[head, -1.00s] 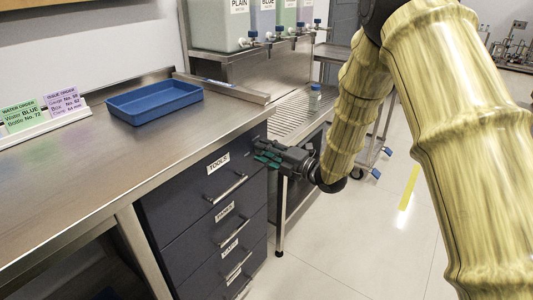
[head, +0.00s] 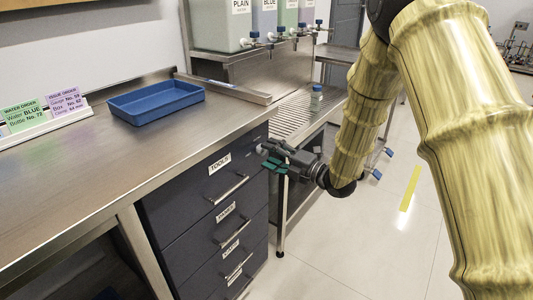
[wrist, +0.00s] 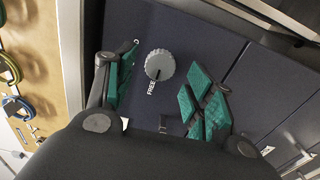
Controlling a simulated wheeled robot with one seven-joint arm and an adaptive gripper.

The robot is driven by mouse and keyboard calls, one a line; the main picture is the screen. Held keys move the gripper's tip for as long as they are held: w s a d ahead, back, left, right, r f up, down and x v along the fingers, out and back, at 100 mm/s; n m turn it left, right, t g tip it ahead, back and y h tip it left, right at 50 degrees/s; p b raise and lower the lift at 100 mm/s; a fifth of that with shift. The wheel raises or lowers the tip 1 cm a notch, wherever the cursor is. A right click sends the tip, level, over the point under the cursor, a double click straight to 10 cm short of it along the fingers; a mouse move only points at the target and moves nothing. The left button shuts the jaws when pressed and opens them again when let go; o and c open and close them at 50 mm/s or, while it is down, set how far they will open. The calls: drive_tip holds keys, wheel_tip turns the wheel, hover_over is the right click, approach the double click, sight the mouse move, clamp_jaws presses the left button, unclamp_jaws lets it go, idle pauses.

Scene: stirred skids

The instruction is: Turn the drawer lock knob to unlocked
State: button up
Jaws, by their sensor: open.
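The lock knob (wrist: 159,64) is a round grey ribbed dial on the dark drawer front in the wrist view. A white "FREE" label (wrist: 151,88) sits just below it. Part of another label (wrist: 135,42) shows to its upper left, mostly hidden by a finger. A small pale mark seems to be on the knob's lower edge, on the FREE side, but it is too small to be sure. My gripper (wrist: 164,84) is open, its green-padded fingers on either side of the knob's view and apart from it. In the head view my gripper (head: 268,157) is beside the top drawer's right end.
The drawer unit has a "TOOLS" top drawer (head: 228,180) with a bar handle (head: 229,189) and more drawers below. A blue tray (head: 155,101) rests on the steel counter (head: 80,165) above. A slatted shelf with a small bottle (head: 316,98) stands behind. Floor to the right is clear.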

drive_tip(key=v, duration=0.9)
drive_tip(key=shift+s+d, duration=0.2)
drive_tip(key=shift+d, duration=0.1)
drive_tip(key=s+d+f+m+h, duration=0.2)
drive_tip(key=s+f+m+h, duration=0.15)
drive_tip(key=f, duration=0.45)
drive_tip(key=s+d+f+m+h, duration=0.1)
drive_tip(key=s+f+m+h, duration=0.1)
drive_tip(key=f+m, duration=0.4)
drive_tip(key=s+d+f+m+h, duration=0.2)
drive_tip(key=f+m, duration=0.2)
drive_tip(key=f, duration=0.5)
drive_tip(key=s+d+f+m+g+h, duration=0.3)
drive_tip(key=s+f+m, duration=0.2)
drive_tip(key=s+f, duration=0.45)
drive_tip(key=s+d+f+m+g+h, duration=0.3)
drive_tip(key=s+f+m, duration=0.35)
drive_tip(key=s, duration=0.55)
drive_tip(key=s+d+f+m+g, duration=0.1)
drive_tip(key=s+f+m+g, duration=0.1)
drive_tip(key=s, duration=0.6)
drive_tip(key=s+d+f+m+g, duration=0.1)
drive_tip(key=s+f+m+g, duration=0.1)
drive_tip(key=s, duration=0.5)
wheel_tip(320, 180, up, 26)
drive_tip(key=h+p, duration=0.1)
drive_tip(key=p, duration=2.5)
drive_tip(key=shift+s+g, duration=0.15)
drive_tip(key=shift+g, duration=0.15)
